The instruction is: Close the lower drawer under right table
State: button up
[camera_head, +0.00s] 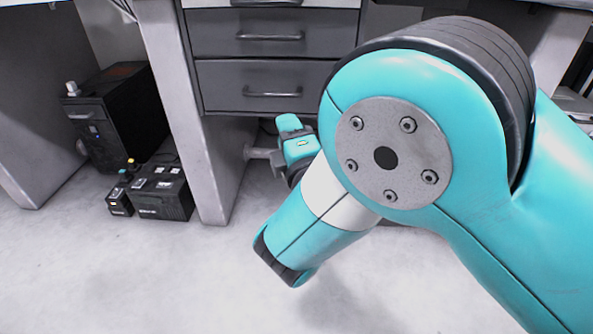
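The drawer unit hangs under the table, with grey fronts and bar handles. Its lower drawer (225,88) is the bottom front in view, and its handle (272,93) runs across the middle. This front looks about flush with the drawer above, with no clear gap showing. My gripper (254,154) is below the lower drawer, near the table leg, and appears apart from the drawer front. Its fingers are small and partly hidden by my wrist, so I cannot tell whether they are open. My arm covers the right end of the lower drawer.
An upper drawer (222,35) sits above. A pale table leg (185,110) stands just left of the drawers. A black computer case (125,115) and a black box with small items (165,195) stand on the floor further left. The floor (150,280) in front is clear.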

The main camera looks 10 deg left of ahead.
jog(key=shift+b+v, duration=2.15)
jog(key=shift+b, duration=0.65)
jog(key=shift+w+d+r, duration=0.1)
jog(key=shift+d+r, duration=0.05)
jog(key=w+d+r+m+g+h+p, duration=0.1)
jog(key=w+d+r+m+h+p, duration=0.25)
jog(key=d+m+h+p, duration=0.35)
jog(key=w+d+r+m+g+h+p, duration=0.1)
jog(key=w+d+r+m+h+p, duration=0.15)
jog(key=d+r+m, duration=0.4)
jog(key=s+d+m+g+p, duration=0.4)
jog(key=d+g+p, duration=0.15)
jog(key=d, duration=0.35)
jog(key=s+d+r+g+y+p, duration=0.2)
jog(key=s+r+g+p, duration=0.35)
jog(key=s+r, duration=0.4)
jog(key=s+d+r+g+y+p, duration=0.1)
jog(key=s+r+g+p, duration=0.45)
jog(key=s, duration=0.75)
notch_tip(320, 180, up, 37)
jog(key=t+p, duration=0.1)
jog(key=p, duration=3.6)
jog(key=shift+m, duration=0.35)
